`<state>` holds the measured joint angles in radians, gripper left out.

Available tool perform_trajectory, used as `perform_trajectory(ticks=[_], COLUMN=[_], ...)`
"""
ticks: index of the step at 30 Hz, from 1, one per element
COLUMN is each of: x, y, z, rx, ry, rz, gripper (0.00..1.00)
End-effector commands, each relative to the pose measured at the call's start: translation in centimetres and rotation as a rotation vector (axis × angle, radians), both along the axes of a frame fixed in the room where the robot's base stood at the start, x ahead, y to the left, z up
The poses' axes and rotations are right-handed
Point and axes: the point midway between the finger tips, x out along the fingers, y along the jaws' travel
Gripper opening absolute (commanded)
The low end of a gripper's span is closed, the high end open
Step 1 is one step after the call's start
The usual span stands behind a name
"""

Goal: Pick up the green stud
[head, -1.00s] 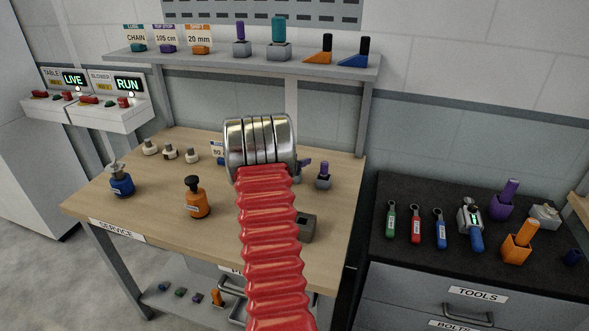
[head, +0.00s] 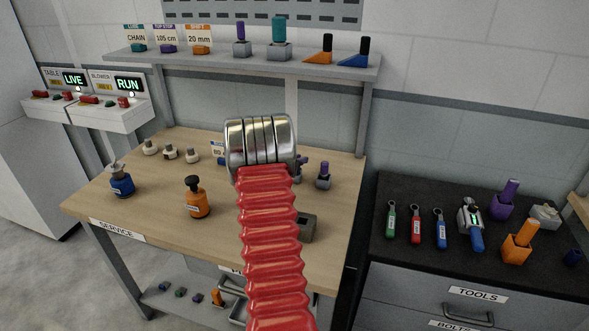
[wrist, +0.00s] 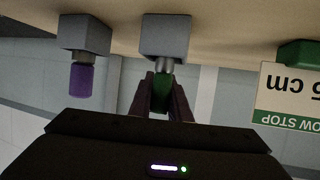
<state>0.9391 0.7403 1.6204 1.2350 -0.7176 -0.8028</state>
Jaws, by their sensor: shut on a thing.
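The green stud (wrist: 161,96) shows in the wrist view between the two dark fingers of my gripper (wrist: 161,100), which are shut on it. Its grey metal shank runs to a grey block (wrist: 166,38), and I see no gap between shank and block. The wrist picture is upside down, with the bench top at its upper edge. In the head view my red ribbed arm and steel wrist hide the green stud and the gripper fingers.
A purple stud (wrist: 82,78) in its own grey block (wrist: 85,34) stands close beside; it also shows in the head view (head: 324,169). A green-based sign (wrist: 287,95) is on the other side. An orange bottle (head: 197,200) stands on the bench (head: 150,203). A shelf (head: 240,63) runs behind.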

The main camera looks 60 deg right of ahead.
Motion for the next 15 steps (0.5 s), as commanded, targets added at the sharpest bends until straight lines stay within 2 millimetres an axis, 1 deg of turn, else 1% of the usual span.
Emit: perform_trajectory(ticks=[1, 3, 4, 15], x=[0.00, 0.00, 0.00, 0.01], y=[0.00, 0.00, 0.00, -0.02], z=[0.00, 0.00, 0.00, 0.17], rx=[0.000, 0.000, 0.000, -0.001], ry=[0.000, 0.000, 0.000, -0.001], rz=[0.000, 0.000, 0.000, 0.000], gripper=[0.05, 0.00, 0.00, 0.00])
